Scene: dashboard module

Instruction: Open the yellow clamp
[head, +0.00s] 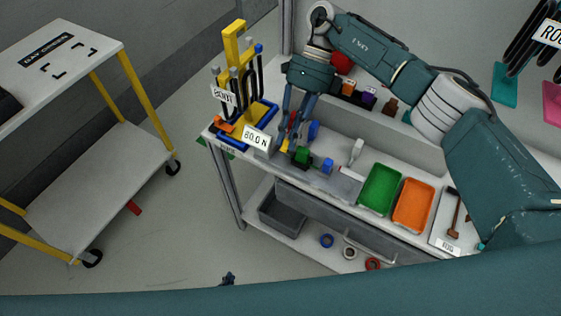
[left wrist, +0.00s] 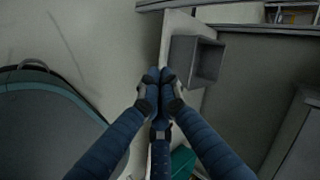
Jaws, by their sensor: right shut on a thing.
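The yellow clamp (head: 284,146) is a small yellow patch on the bench near its left end, mostly hidden by my right gripper. My right gripper (head: 287,143) comes down from above, with its fingertips shut on the yellow clamp. The exact hold and the clamp's opening are too small to tell. My left gripper (head: 228,279) shows only its tip at the bottom of the head view, low over the floor and away from the bench. In the left wrist view, the left gripper's fingertips (left wrist: 160,76) are together with nothing between them.
Green (head: 302,156) and blue (head: 327,165) parts sit close to the right of the gripper. A yellow stand (head: 233,45) with clamps is at left. Green (head: 380,190) and orange (head: 413,204) trays lie right. A grey bin (left wrist: 196,58) is on the lower shelf.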

